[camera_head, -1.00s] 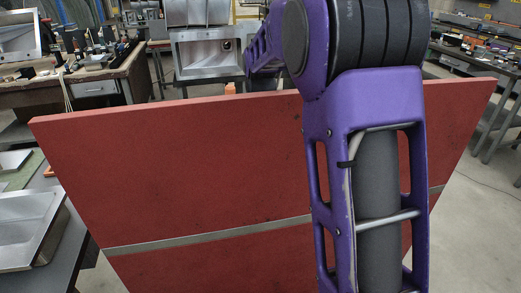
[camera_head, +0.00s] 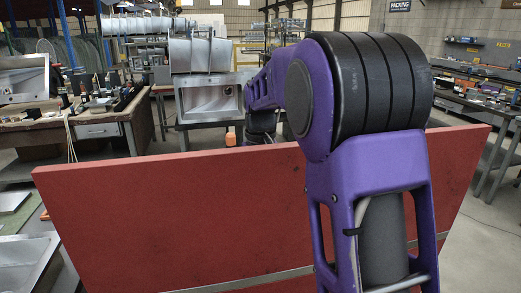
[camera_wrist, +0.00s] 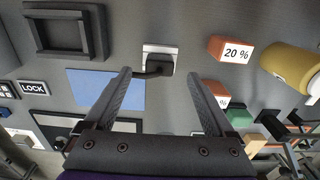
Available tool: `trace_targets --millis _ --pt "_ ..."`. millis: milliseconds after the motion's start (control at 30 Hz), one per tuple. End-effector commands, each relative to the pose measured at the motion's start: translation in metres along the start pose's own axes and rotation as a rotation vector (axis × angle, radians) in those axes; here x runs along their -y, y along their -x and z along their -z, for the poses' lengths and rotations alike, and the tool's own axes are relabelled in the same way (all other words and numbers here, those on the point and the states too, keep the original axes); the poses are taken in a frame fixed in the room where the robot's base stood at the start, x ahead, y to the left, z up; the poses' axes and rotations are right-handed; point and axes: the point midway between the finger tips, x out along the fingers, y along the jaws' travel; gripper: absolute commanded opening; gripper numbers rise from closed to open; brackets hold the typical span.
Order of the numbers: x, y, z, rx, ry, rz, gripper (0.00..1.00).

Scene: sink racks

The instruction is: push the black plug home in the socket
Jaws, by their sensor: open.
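In the wrist view, a silver-framed fitting (camera_wrist: 160,48), which looks like the socket, is at the upper middle on a grey surface. A black piece (camera_wrist: 156,68), probably the black plug, sits at its lower edge, with a dark part running left behind my left finger. How deep it sits I cannot tell. My gripper (camera_wrist: 159,73) is open, its two fingers either side of the black piece in the picture, with nothing held between them. In the head view the plug and socket cannot be made out; my purple arm reaches beyond a red panel.
In the wrist view, a blue rectangle (camera_wrist: 105,88) and LOCK label (camera_wrist: 33,87) lie left; an orange "20 %" block (camera_wrist: 231,50), yellow cylinder (camera_wrist: 292,68) and green block (camera_wrist: 239,117) lie right. In the head view, the red panel (camera_head: 170,215) stands in front; a cluttered bench (camera_head: 98,131) is left.

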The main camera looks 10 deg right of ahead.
Motion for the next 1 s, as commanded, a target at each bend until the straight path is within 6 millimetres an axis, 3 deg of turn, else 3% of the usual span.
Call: trace_targets --millis 33,300,500,700,1000 --pt "0.0 0.016 0.001 -0.006 0.0 0.0 0.89" --pt "0.0 0.083 0.001 -0.005 0.0 0.0 0.89" --pt "0.0 0.118 0.001 -0.003 0.0 0.0 0.89" --pt "0.0 0.133 0.0 -0.002 0.0 0.0 0.89" --pt "0.0 0.134 0.0 0.0 0.0 0.0 0.89"
